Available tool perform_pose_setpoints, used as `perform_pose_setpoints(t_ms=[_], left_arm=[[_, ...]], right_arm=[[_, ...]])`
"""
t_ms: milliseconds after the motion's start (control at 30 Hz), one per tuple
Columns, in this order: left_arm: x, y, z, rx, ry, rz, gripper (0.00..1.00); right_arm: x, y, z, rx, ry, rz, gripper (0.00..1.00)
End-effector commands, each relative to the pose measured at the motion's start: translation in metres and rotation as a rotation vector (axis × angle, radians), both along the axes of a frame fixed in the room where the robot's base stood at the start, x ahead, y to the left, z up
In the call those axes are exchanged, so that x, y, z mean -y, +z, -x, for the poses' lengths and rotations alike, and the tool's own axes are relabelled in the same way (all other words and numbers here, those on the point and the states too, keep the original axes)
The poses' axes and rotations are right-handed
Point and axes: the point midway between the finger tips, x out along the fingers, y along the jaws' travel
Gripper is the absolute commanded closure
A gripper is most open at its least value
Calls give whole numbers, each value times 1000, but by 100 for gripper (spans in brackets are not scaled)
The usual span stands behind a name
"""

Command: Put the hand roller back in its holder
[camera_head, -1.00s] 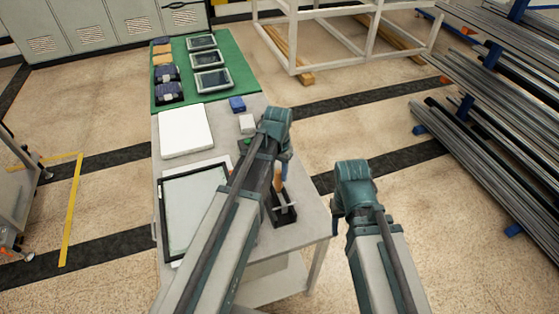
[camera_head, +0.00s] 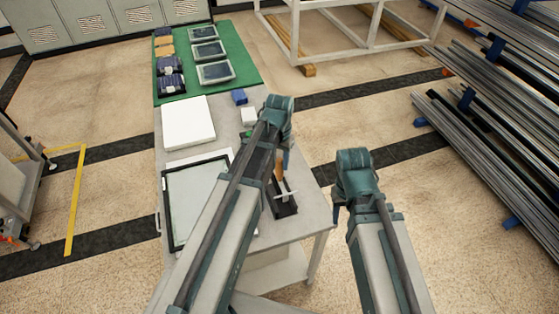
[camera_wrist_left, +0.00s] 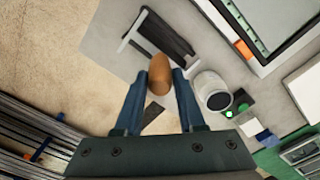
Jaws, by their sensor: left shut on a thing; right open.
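The hand roller's brown wooden handle (camera_head: 279,168) shows below my left gripper (camera_head: 281,150) in the head view. In the left wrist view, the gripper (camera_wrist_left: 160,80) is shut on this handle (camera_wrist_left: 160,72), one finger on each side. The black holder (camera_head: 285,209) stands at the table's right edge, just below the handle in the head view. It also shows in the left wrist view (camera_wrist_left: 166,36), with a thin pale bar across it. I cannot tell whether the roller is seated in it. My right gripper (camera_head: 340,215) is open and empty, right of the table.
The table (camera_head: 265,236) bears a framed panel (camera_head: 194,200), a white slab (camera_head: 188,123), a blue block (camera_head: 239,97) and a green mat (camera_head: 238,62) with several devices. In the wrist view, a white cylinder (camera_wrist_left: 212,91) stands close to the gripper. Metal stock (camera_head: 480,150) lies racked at right.

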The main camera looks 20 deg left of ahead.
Motion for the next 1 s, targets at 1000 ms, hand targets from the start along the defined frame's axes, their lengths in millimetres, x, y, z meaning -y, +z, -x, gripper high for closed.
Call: perform_pose_setpoints(t_ms=[1000], left_arm=[[0, -61, 0, 0, 0, 0, 100]], right_arm=[[0, -61, 0, 0, -2, 0, 50]])
